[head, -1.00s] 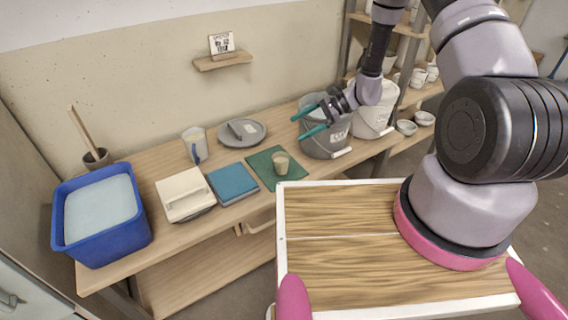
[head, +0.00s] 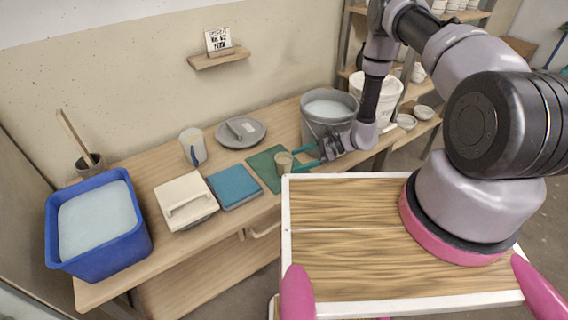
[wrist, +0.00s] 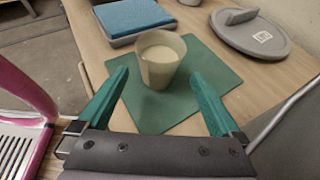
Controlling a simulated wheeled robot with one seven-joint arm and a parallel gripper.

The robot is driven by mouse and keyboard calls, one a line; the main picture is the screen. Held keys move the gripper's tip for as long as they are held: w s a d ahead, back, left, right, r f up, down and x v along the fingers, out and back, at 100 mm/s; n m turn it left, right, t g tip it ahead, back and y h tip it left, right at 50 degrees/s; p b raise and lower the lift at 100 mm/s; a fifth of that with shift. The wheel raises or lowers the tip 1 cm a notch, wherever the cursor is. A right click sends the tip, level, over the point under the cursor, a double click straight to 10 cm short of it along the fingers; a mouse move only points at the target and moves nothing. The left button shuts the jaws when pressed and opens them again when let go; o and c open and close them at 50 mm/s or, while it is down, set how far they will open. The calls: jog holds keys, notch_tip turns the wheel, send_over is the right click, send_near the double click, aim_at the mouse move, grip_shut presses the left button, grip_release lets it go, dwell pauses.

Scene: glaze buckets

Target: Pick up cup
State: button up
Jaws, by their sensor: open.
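The cup (head: 284,163) is small and beige and stands upright on a green mat (head: 262,172) on the bench. In the wrist view the cup (wrist: 160,62) holds pale liquid and stands just ahead of my gripper (wrist: 160,90), centred in the gap between the teal fingers. In the head view my gripper (head: 303,157) reaches in from the right, low over the mat, with its fingertips close to the cup. The fingers are open and empty. The green mat (wrist: 215,75) lies beneath the fingers in the wrist view.
A grey bucket (head: 328,112) and a white bucket (head: 373,98) stand to the right. Left of the mat are a blue block (head: 234,184), a cream box (head: 185,198) and a blue tub (head: 100,257).

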aim_at(290, 162)
jog(key=x, duration=0.3)
jog(key=shift+a+f, duration=0.1)
jog(key=shift+a, duration=0.15)
jog(key=shift+r+x, duration=0.15)
jog(key=shift+x, duration=1.25)
jog(key=shift+r+x, duration=0.1)
jog(key=shift+x, duration=1.25)
jog(key=shift+s+a, duration=0.1)
jog(key=shift+a, duration=0.05)
jog(key=c, duration=1.4)
jog(key=shift+r, duration=0.1)
notch_tip(290, 162, up, 18)
jog(key=shift+f, duration=0.1)
